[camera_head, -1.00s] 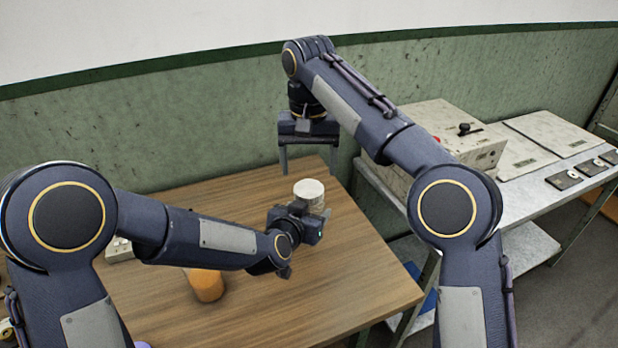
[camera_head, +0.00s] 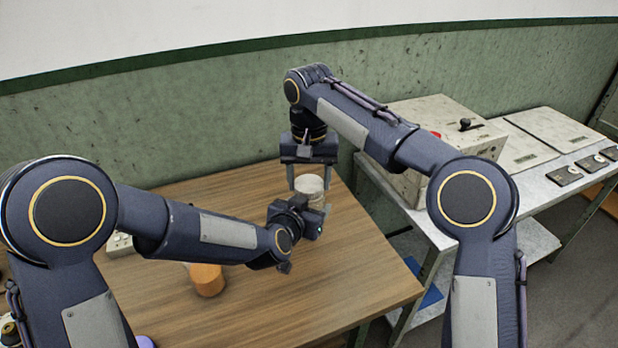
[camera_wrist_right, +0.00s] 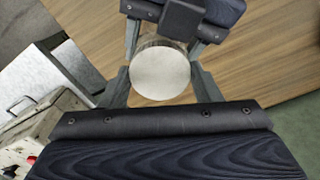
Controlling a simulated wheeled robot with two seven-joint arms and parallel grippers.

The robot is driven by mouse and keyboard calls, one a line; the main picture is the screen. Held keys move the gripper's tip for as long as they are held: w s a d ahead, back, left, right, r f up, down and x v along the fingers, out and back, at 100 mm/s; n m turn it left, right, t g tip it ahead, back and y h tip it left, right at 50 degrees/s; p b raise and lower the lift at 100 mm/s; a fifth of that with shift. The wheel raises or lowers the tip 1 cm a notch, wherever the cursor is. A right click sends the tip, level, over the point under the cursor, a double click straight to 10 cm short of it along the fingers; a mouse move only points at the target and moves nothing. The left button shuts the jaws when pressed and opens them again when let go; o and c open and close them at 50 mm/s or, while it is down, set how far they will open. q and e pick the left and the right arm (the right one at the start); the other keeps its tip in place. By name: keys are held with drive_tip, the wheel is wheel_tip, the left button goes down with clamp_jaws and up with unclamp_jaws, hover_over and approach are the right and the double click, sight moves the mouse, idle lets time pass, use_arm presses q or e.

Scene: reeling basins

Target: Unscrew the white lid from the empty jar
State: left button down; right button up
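The empty jar (camera_head: 312,198) with its white lid (camera_head: 311,183) is upright above the wooden table, partly hidden by my grippers. My left gripper (camera_head: 316,206) is shut on the jar's body from the side. My right gripper (camera_head: 310,185) points straight down over the jar, open, with one finger on each side of the lid. In the right wrist view the round pale lid (camera_wrist_right: 160,73) lies between the right fingertips (camera_wrist_right: 160,78), with little space beside it. Whether either finger touches the lid is hard to tell.
An orange cylindrical container (camera_head: 207,281) stands on the table (camera_head: 345,285) beneath my left forearm. A metal side table (camera_head: 530,205) with a pale box (camera_head: 455,125) and flat panels stands at right. The table's front right is clear.

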drive_tip(key=shift+c, duration=1.2)
drive_tip(key=n, duration=0.6)
drive_tip(key=o, duration=1.1)
